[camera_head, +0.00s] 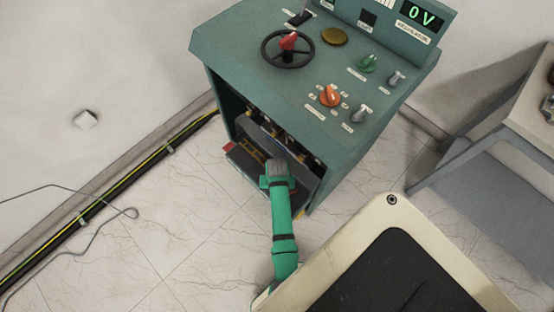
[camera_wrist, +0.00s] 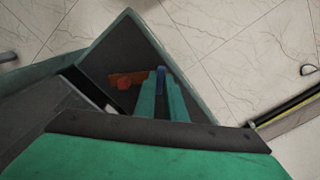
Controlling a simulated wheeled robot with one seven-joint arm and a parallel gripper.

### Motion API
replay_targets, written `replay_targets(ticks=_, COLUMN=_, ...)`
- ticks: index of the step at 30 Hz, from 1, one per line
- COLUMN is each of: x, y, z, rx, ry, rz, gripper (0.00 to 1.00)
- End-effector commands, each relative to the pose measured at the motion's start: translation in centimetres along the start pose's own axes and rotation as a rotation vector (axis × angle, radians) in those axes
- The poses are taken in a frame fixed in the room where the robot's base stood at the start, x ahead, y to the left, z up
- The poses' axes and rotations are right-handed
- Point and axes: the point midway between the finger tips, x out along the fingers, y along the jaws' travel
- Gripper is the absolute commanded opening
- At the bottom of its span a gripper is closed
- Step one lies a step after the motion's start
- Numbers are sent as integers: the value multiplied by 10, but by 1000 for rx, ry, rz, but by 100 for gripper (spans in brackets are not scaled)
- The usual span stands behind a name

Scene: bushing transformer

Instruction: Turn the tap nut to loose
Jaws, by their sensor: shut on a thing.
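My arm reaches into the open lower front of the green cabinet (camera_head: 230,62) in the head view, where its fingertips are hidden. In the wrist view my gripper (camera_wrist: 160,78) shows as teal fingers reaching into the dark interior. A narrow blue piece (camera_wrist: 161,73) shows between the fingers, and they are shut on it. It is probably the tap nut, but its shape is too small to make out. Orange-red parts (camera_wrist: 124,80) sit just left of the fingers, apart from them.
A grey table (camera_head: 500,150) stands at right. Cables (camera_head: 120,180) run along the floor at left. The tiled floor between is clear.

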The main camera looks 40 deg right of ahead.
Motion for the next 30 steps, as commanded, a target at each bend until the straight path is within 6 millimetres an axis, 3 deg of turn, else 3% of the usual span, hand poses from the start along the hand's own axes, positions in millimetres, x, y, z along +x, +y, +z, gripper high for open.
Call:
replay_targets(ticks=9, x=-3, y=-1, z=-6, rx=0, ry=15, rz=-2, gripper=0)
replay_targets(ticks=10, x=-3, y=-1, z=-6, rx=0, ry=15, rz=-2, gripper=15)
replay_targets(ticks=12, x=-3, y=-1, z=-6, rx=0, ry=15, rz=-2, gripper=29)
replay_targets(ticks=23, x=-5, y=0, z=-3, rx=0, ry=7, rz=-1, gripper=29)
replay_targets(ticks=30, x=-39, y=1, z=-4, rx=3, ry=10, rz=-1, gripper=29)
